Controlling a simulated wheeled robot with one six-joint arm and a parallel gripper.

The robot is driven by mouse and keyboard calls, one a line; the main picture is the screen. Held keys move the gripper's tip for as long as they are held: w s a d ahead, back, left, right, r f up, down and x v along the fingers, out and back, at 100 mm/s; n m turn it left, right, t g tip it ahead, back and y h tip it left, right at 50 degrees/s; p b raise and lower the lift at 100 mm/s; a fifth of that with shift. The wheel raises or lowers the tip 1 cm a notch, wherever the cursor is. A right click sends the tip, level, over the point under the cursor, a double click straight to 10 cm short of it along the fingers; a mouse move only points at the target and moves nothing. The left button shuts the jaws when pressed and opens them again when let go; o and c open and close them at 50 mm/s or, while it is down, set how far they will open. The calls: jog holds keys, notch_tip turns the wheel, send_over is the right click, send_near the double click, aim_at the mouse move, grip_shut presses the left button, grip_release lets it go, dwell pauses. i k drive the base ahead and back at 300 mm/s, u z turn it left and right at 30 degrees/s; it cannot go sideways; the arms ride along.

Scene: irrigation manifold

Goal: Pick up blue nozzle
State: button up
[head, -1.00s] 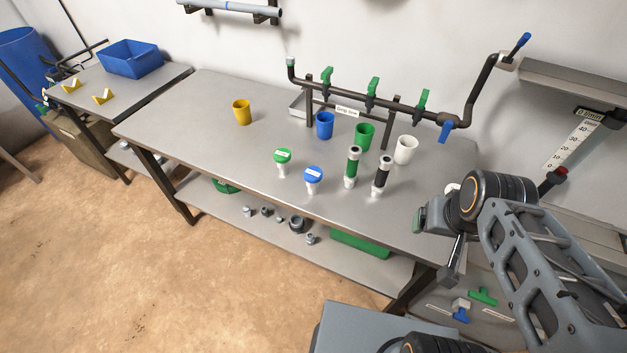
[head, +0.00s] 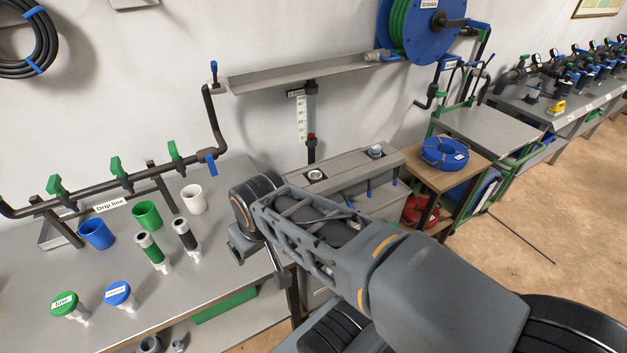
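The bench front beside the blue nozzle is clear.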

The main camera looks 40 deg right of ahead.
aim_at(119, 294)
jog(key=k, duration=0.5)
jog(key=u, duration=2.2)
jog(key=i, duration=1.45)
jog(key=z, duration=2.2)
